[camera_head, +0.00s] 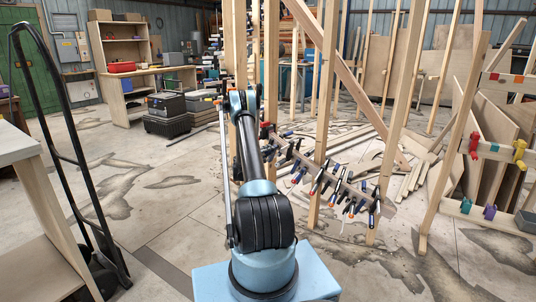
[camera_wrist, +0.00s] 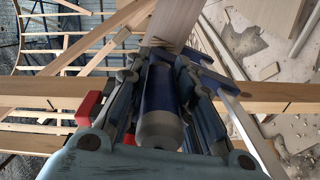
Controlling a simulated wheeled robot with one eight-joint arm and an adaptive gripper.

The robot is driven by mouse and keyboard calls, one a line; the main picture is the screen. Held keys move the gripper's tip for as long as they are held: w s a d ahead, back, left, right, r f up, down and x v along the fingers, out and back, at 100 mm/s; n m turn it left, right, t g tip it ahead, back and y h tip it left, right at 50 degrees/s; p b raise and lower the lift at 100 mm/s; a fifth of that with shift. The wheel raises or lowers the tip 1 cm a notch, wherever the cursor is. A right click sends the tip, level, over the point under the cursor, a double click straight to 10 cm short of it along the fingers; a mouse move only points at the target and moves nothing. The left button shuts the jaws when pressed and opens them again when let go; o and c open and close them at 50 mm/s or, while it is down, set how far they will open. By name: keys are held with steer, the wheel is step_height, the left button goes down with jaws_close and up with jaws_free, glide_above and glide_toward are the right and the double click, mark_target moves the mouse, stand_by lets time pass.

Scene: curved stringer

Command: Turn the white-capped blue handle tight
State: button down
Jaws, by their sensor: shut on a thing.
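In the wrist view a blue handle (camera_wrist: 158,88) with a pale grey-white cap (camera_wrist: 160,130) lies lengthwise between the fingers of my gripper (camera_wrist: 165,62). The fingers are shut on the handle from both sides, and the cap end points back toward my wrist. The far end of the handle meets a wooden piece (camera_wrist: 174,24). In the head view my own arm blocks the gripper and this handle. Several clamps with blue, red and dark handles line the curved wooden stringer (camera_head: 335,183) to the right of my arm.
Upright wooden posts (camera_head: 326,120) stand close around the stringer. Loose boards (camera_head: 415,180) lie on the floor behind it. A black hand truck (camera_head: 75,165) and a pale bench (camera_head: 18,150) are at the left. A red block (camera_wrist: 88,108) sits beside my gripper. The left floor is mostly clear.

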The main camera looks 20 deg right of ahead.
steer(key=m, duration=0.4)
steer(key=shift+s+f+m, duration=0.1)
steer(key=shift+f+m, duration=0.05)
steer(key=shift+m, duration=0.25)
steer(key=m, duration=0.3)
steer(key=shift+m, duration=0.3)
steer(key=m, duration=0.3)
steer(key=shift+m, duration=2.1)
steer(key=c, duration=1.3)
jaws_free()
steer(key=shift+c, duration=0.2)
